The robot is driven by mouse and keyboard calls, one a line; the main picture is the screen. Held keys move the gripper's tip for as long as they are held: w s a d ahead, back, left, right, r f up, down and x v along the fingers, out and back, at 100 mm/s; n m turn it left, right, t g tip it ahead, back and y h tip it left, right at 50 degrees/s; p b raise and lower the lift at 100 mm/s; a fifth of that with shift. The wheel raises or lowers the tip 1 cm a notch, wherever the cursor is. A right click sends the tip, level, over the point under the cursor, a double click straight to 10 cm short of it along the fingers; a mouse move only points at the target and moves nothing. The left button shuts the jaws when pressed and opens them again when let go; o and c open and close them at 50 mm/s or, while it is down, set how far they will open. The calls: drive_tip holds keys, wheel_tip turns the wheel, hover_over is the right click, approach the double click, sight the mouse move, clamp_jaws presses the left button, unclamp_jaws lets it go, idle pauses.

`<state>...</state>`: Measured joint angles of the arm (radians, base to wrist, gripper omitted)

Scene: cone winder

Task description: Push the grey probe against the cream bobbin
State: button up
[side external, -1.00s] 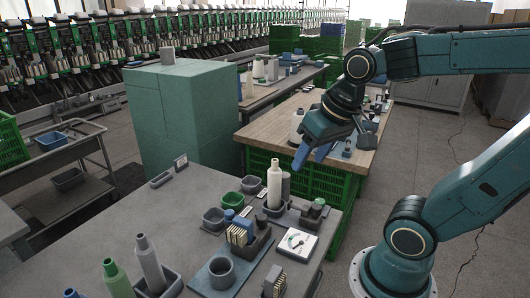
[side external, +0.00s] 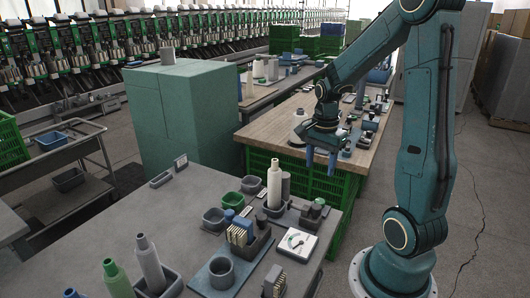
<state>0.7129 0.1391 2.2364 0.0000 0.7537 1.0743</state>
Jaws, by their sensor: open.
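The cream bobbin (side external: 274,183) stands upright in a small dark holder on the near grey table. A grey upright cylinder (side external: 286,187) stands close behind its right side. A dark grey piece (side external: 317,210) sits on a block to the right, near a white dial gauge (side external: 299,243). I cannot tell for certain which of these grey pieces is the probe. My gripper (side external: 321,162) points down beyond the near table, by the wooden table's front edge, well apart from the bobbin. Its blue fingers are spread, with nothing visible between them.
Grey and green bins (side external: 227,204), a card rack (side external: 241,232) and a grey round cup (side external: 222,272) crowd around the bobbin. Green and grey cones (side external: 116,278) stand at the near left. The middle left of the grey table (side external: 150,215) is clear. Green crates (side external: 315,182) stand under the wooden table.

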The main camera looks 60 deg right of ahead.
sight(316, 206)
drive_tip(key=shift+s+d+f+m, duration=0.1)
drive_tip(key=shift+d+f+m, duration=0.2)
drive_tip(key=shift+d, duration=0.05)
drive_tip(key=shift+f, duration=0.15)
drive_tip(key=shift+f, duration=6.7)
